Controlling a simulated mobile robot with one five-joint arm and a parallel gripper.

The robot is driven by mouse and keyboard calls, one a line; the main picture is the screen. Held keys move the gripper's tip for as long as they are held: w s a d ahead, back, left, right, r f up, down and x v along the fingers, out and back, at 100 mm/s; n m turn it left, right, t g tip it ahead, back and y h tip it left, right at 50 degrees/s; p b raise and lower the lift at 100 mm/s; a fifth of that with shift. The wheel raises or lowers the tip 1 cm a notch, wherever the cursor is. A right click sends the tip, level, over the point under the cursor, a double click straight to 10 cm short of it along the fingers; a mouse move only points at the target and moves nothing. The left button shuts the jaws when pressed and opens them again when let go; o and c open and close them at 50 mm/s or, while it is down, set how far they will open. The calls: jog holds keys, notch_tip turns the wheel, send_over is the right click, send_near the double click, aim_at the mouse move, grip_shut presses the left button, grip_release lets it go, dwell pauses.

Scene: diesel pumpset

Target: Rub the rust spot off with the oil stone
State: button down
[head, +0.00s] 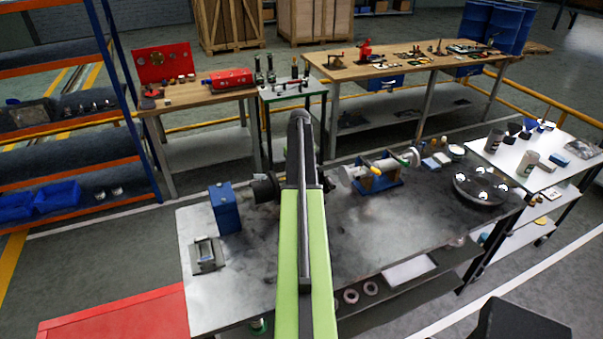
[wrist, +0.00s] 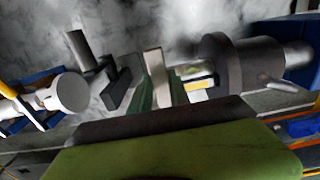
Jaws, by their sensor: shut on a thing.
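In the wrist view, my gripper (wrist: 158,95) shows as dark green fingers near the middle. It is shut on a pale, upright block, which looks like the oil stone (wrist: 154,65). Just right of the stone is a thin bright metal shaft (wrist: 190,69) running into a thick dark grey cylinder (wrist: 238,66). I cannot tell whether the stone touches the shaft. No rust spot can be made out. In the head view my green arm hides the gripper and the stone; the dark cylindrical part (head: 265,188) shows left of the arm on the grey metal bench (head: 240,285).
A white cylinder on a blue stand (head: 378,180) is right of my arm. A blue box (head: 225,208) and a small metal fixture (head: 207,255) stand at the bench's left. A dark round tray (head: 481,187) is at the right. The bench's front middle is clear.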

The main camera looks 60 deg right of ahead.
jog(key=shift+f, duration=0.3)
jog(key=shift+r, duration=0.1)
jog(key=shift+s+a+r, duration=0.1)
jog(key=shift+s+a, duration=0.3)
jog(key=shift+s, duration=0.1)
jog(key=shift+w+d, duration=0.75)
jog(key=shift+w, duration=0.25)
jog(key=shift+s+a, duration=0.1)
jog(key=shift+s, duration=0.05)
jog(key=shift+s+a, duration=0.6)
jog(key=shift+s, duration=0.25)
jog(key=shift+w, duration=0.1)
jog(key=shift+w+d+b, duration=0.3)
jog(key=shift+w+d, duration=0.3)
jog(key=shift+w, duration=0.25)
